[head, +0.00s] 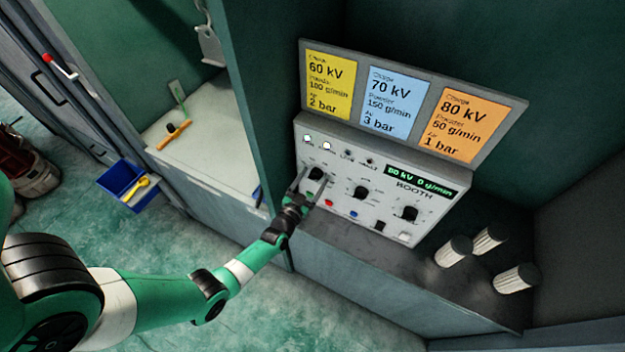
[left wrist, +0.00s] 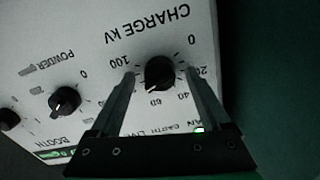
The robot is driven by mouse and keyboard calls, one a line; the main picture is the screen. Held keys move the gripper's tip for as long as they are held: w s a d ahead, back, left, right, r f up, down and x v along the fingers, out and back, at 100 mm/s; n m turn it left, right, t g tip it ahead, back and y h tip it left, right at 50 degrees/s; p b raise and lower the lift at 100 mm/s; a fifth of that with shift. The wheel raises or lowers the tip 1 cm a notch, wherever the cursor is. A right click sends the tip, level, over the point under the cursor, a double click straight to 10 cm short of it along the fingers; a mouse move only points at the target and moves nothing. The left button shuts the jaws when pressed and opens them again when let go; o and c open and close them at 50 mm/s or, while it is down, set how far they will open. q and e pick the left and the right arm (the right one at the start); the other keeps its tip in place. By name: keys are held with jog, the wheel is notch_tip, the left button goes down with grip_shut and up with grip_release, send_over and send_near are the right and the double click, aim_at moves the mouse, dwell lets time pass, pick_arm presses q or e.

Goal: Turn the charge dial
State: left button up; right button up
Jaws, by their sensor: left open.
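The charge dial (left wrist: 160,72) is a round black knob on the white control panel, marked CHARGE kV with a scale from 0 to 100. In the left wrist view the two fingers of my left gripper (left wrist: 167,85) stand apart, one on each side of the dial, with gaps visible. In the head view the left gripper (head: 306,184) is at the leftmost knob (head: 317,173) of the panel (head: 345,205). The panel display (head: 421,181) appears to read 60 kV 0 g/min. My right gripper is out of view.
Two more black knobs, the middle one (head: 361,192) and the right one (head: 409,213), sit on the panel. A yellow, blue and orange card board (head: 400,100) stands above. Three ribbed cylinders (head: 487,240) stand on the ledge at right. A blue bin (head: 126,184) hangs at left.

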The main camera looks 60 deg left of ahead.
pick_arm(q)
jog(key=p+v, duration=0.2)
jog(key=v, duration=0.9)
jog(key=shift+s+d, duration=0.2)
jog(key=shift+s, duration=0.05)
